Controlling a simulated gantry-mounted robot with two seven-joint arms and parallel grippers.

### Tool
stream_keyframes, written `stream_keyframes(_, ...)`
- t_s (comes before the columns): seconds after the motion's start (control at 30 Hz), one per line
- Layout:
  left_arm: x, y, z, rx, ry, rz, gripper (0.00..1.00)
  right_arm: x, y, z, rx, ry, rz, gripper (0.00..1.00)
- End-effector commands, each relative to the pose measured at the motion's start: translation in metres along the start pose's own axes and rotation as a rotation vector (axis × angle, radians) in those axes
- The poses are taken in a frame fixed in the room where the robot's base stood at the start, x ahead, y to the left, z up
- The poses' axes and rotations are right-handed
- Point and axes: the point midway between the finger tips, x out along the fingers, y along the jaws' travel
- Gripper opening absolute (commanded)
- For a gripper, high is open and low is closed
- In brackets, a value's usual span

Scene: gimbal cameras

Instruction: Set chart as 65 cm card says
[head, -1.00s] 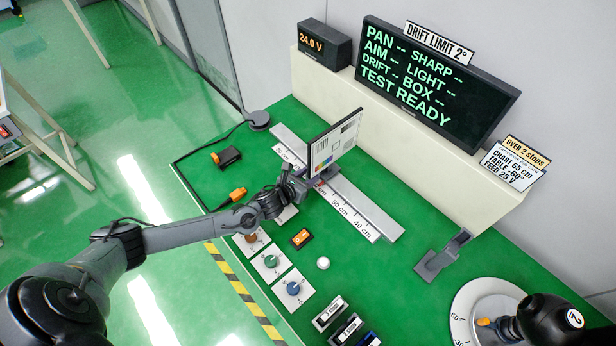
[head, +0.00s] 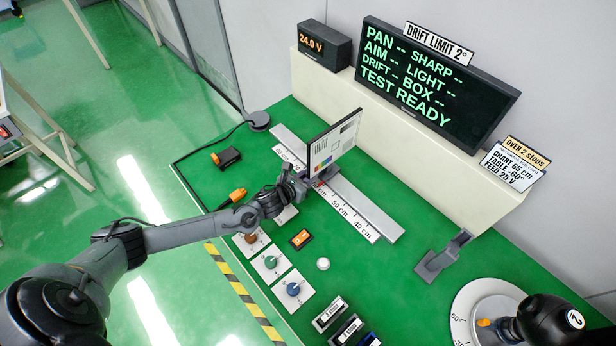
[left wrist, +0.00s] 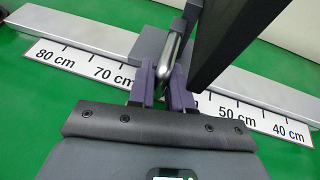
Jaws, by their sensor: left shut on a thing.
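The test chart (head: 335,145) stands upright on the long grey rail (head: 372,213), which has a centimetre scale (head: 345,210) along its front. In the left wrist view the chart is a dark panel (left wrist: 222,40) seen from its edge and back. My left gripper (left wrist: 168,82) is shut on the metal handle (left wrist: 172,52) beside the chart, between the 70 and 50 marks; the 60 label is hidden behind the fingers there. In the head view my left gripper (head: 298,184) is at the chart's lower left. The card (head: 513,168) reads CHART 65 cm, TABLE -60°, FEED 25 V. My right gripper is not in view.
Knob plates (head: 271,262) and an orange-black device (head: 301,238) lie in front of the rail. A grey stand (head: 443,255) is right of it. A round angle-marked table (head: 465,300) carries a black unit labelled 2 (head: 548,322). The display (head: 430,80) reads TEST READY.

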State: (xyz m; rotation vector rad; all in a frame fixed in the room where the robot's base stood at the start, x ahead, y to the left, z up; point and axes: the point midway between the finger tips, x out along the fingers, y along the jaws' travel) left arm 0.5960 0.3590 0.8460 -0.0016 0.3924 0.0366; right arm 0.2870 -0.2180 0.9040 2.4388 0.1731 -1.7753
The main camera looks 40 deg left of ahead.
Motion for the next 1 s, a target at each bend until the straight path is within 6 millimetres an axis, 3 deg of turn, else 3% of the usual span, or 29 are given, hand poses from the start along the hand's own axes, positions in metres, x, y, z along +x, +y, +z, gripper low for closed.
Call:
stream_keyframes(0.23,0.008,0.041,0.002,0.004,0.000,0.006,0.00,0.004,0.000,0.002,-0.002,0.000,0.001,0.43)
stream_keyframes(0.53,0.008,0.045,0.003,0.000,0.001,0.002,0.00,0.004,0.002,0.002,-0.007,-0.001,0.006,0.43)
stream_keyframes(0.57,0.008,0.045,0.003,0.000,0.001,0.002,0.21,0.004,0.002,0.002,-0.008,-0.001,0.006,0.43)
stream_keyframes(0.7,0.008,0.045,0.003,0.000,0.001,0.002,0.40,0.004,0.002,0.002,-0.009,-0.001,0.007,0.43)
stream_keyframes(1.0,0.007,0.045,0.003,0.000,0.001,0.002,0.40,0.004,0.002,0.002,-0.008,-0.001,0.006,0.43)
